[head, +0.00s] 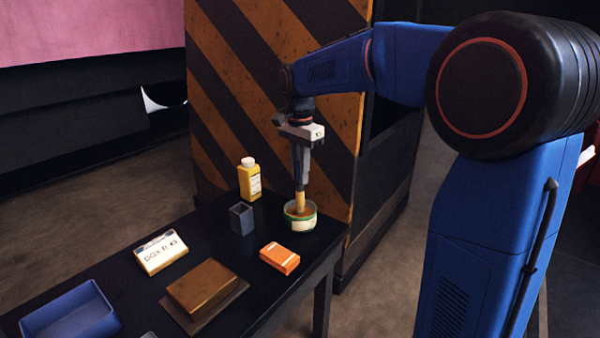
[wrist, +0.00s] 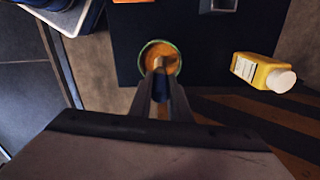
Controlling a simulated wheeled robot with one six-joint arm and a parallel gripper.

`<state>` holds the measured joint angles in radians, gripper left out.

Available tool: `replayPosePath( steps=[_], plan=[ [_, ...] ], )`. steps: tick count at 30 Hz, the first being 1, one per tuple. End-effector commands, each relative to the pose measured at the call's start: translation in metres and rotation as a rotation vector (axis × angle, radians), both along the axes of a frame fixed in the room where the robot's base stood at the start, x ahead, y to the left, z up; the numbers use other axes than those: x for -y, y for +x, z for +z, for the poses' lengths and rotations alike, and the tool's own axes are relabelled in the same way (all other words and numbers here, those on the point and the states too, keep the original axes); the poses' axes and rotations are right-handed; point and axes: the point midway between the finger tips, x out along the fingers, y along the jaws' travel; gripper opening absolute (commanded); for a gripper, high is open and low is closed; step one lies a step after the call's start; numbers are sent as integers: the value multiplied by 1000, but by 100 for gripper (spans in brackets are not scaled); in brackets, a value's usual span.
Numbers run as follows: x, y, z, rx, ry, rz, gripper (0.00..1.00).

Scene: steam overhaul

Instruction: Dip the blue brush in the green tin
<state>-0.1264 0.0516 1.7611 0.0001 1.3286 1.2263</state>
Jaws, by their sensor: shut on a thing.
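The green tin (head: 301,224) stands open near the back right corner of the black table, with a pale label on its side and orange-brown contents. Its green rim (wrist: 146,47) shows in the wrist view. My gripper (head: 300,184) points straight down above the tin and is shut on the blue brush (head: 300,202). The brush's tan lower part reaches down inside the tin's rim. In the wrist view a bit of blue shows between my fingers (wrist: 161,94). The brush tip is hidden, so how deep it sits I cannot tell.
A yellow bottle (head: 249,182) and a grey open holder (head: 242,219) stand left of the tin. An orange box (head: 280,258), a brown block (head: 202,286), a white labelled box (head: 160,253) and a blue tray (head: 88,322) lie nearer. A striped panel (head: 270,110) rises behind.

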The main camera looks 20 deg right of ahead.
Motion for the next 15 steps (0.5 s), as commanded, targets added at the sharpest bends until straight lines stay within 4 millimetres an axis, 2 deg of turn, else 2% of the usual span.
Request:
replayPosePath(
  steps=[15],
  plan=[
    [0, 0, -5, 0, 0, 0, 0]
  ],
)
